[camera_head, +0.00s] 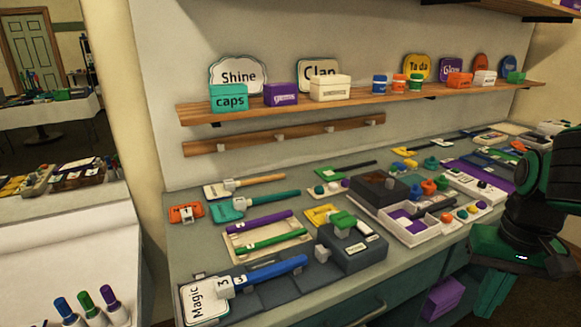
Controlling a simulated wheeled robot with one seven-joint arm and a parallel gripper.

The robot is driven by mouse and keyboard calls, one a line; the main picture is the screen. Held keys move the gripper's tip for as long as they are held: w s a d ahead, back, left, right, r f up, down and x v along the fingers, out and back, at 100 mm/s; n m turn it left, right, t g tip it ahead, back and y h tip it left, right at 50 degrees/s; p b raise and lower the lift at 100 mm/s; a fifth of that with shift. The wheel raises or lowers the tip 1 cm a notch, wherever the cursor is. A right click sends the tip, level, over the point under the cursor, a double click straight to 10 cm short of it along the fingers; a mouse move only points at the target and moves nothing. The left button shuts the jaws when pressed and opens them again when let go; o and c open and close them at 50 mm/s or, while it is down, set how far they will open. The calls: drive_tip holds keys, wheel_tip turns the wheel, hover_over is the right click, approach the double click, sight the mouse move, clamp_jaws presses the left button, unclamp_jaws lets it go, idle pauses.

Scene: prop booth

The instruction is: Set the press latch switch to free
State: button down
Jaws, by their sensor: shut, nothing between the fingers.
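A dark grey box-shaped device (350,258) stands on the counter near the front middle. It has a green part (343,220) on top, a pale block at its left and a small white label (361,247) on its front. It looks like the press; the label's writing and the latch switch's setting are too small to read. My gripper (491,296), black with green fingers, hangs in front of the counter at the lower right, well apart from the device. It is shut and empty.
A blue-handled tool (275,273) lies left of the device, beside a Magic sign (205,302). A white tray (412,236) and a dark box (380,187) stand to its right and behind. A wooden shelf (360,108) with signs and boxes runs above. A purple box (443,298) sits below the counter.

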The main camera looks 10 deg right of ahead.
drive_tip(key=w+a+r+n, duration=0.4)
drive_tip(key=w+r+n, duration=0.1)
drive_tip(key=w+n, duration=0.4)
drive_tip(key=w+a+r+n, duration=0.4)
drive_tip(key=w+r+n, duration=0.1)
drive_tip(key=w+n, duration=0.4)
drive_tip(key=w+a+r+n, duration=0.4)
drive_tip(key=w+n, duration=0.5)
drive_tip(key=w, duration=0.1)
drive_tip(key=shift+w+r+n, duration=0.3)
drive_tip(key=shift+r, duration=0.1)
drive_tip(key=shift+s+d, duration=0.15)
drive_tip(key=shift+s+d+r, duration=0.15)
drive_tip(key=shift+s+r, duration=0.1)
drive_tip(key=shift+s, duration=0.35)
